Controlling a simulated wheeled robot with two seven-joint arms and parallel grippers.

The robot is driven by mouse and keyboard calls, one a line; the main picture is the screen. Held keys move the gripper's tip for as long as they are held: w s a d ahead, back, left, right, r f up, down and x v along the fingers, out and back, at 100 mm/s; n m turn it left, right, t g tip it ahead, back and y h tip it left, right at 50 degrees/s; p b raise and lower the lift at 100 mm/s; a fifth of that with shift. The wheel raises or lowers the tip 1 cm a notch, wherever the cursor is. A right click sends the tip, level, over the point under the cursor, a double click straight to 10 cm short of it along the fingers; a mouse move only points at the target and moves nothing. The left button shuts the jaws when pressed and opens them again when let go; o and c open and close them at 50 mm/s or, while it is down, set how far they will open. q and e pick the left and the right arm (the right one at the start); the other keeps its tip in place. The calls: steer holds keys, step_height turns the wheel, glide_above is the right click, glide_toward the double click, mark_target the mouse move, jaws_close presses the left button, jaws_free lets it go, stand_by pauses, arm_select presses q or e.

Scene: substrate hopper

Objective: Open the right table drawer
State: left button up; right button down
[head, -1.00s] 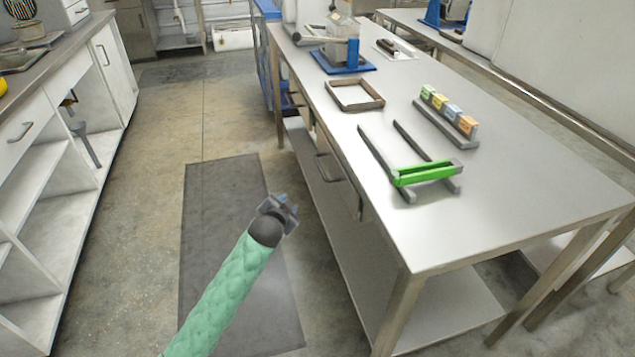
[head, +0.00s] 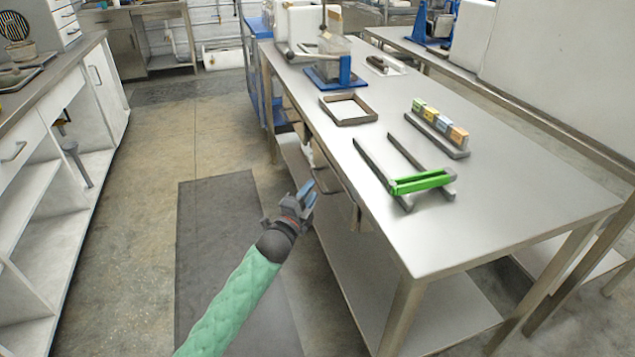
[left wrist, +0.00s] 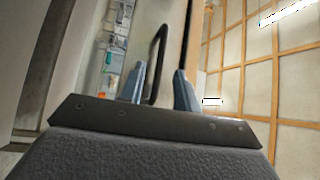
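The table's drawer (head: 350,190) is under the near left edge of the steel table (head: 480,205), and its front looks shut. Its dark bar handle (left wrist: 157,60) shows in the left wrist view, upright in the picture. My left gripper (head: 306,194) is beside the drawer front in the head view and partly covers the handle area. In the left wrist view my left gripper (left wrist: 159,88) is open, and the handle's lower end shows between its two blue-grey fingers. I cannot tell whether a finger touches it. My right gripper is out of view.
On the table are a green-barred rack (head: 422,182), a row of coloured blocks (head: 440,123), a brown frame tray (head: 348,109) and a blue-based device (head: 335,77). A lower shelf (head: 375,265) runs under the table. The floor mat (head: 220,230) and aisle to the left are clear.

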mark_target(317, 180)
arm_select(q)
steer(key=shift+x, duration=2.7)
jaws_close()
